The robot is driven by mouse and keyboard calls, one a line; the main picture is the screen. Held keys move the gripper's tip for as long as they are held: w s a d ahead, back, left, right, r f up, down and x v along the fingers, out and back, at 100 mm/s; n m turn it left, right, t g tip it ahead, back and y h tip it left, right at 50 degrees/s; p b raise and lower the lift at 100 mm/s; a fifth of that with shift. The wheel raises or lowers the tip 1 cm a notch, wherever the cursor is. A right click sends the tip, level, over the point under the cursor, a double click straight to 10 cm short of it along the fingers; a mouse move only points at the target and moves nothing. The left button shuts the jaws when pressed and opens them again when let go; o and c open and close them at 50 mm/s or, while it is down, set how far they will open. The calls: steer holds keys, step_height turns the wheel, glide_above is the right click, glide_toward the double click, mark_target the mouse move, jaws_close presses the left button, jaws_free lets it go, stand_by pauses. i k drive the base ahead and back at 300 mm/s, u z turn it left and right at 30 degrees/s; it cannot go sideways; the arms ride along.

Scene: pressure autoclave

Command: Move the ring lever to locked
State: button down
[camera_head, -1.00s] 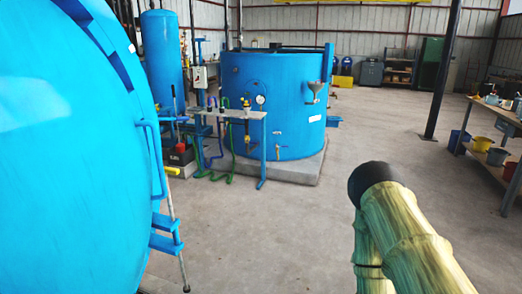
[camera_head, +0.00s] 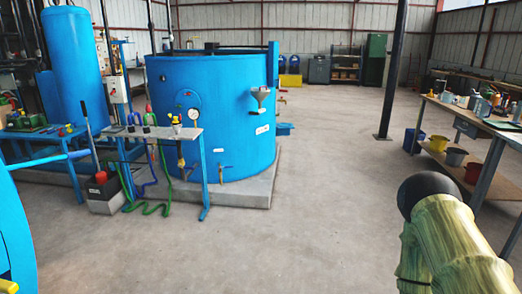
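The edge of a large blue round vessel part (camera_head: 14,235) shows at the far left, cut off by the frame. A yellow piece (camera_head: 8,286) sits at its lower left corner; I cannot tell whether it belongs to the ring lever. No ring lever can be made out for sure. My arm (camera_head: 450,245), greenish with a dark rounded end, shows at the lower right. My gripper is out of view.
A blue tank (camera_head: 225,110) stands on a concrete plinth (camera_head: 255,190). A bench with a gauge (camera_head: 200,134), hoses and a black-grey box (camera_head: 105,195) are in front of it. A workbench (camera_head: 490,165) and a dark post (camera_head: 392,70) stand right. The middle floor is clear.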

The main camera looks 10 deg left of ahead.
mark_target(86, 152)
steer(key=u, duration=0.05)
steer(key=i, duration=1.6)
steer(key=u, duration=0.7)
steer(key=i, duration=1.45)
steer(key=u, duration=1.3)
steer(key=i, duration=0.65)
steer(key=u, duration=0.4)
